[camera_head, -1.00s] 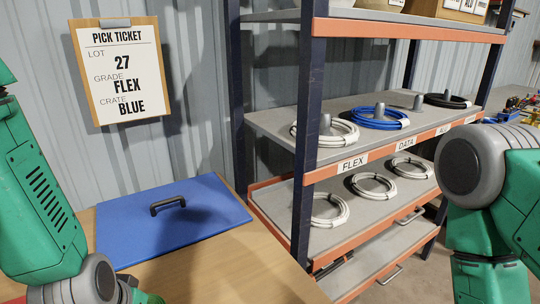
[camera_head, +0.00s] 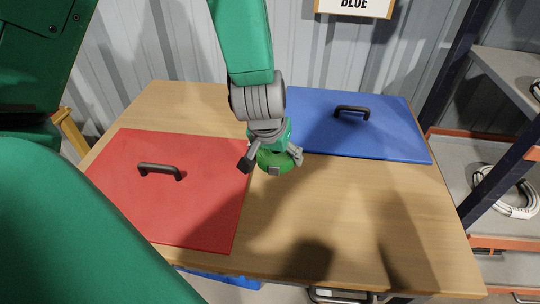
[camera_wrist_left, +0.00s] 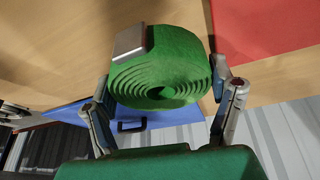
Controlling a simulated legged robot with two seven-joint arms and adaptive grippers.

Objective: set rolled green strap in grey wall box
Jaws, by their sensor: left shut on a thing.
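My left gripper (camera_head: 270,161) is shut on the rolled green strap (camera_head: 277,160), holding it over the wooden table between the red and blue lids. The left wrist view shows the strap (camera_wrist_left: 165,72) as a spiral roll with a silver buckle, one finger of the gripper (camera_wrist_left: 160,82) on each side. The height of the strap above the table is hard to tell. The grey wall box is not seen in these frames. My right gripper is out of view.
A red lid (camera_head: 205,205) with a dark handle lies at the left of the table (camera_head: 350,215), a blue lid (camera_head: 395,135) at the back right. The table's front middle is bare. A shelf rack (camera_head: 500,115) with coiled cable stands at the right. Something blue (camera_head: 222,279) shows below the front edge.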

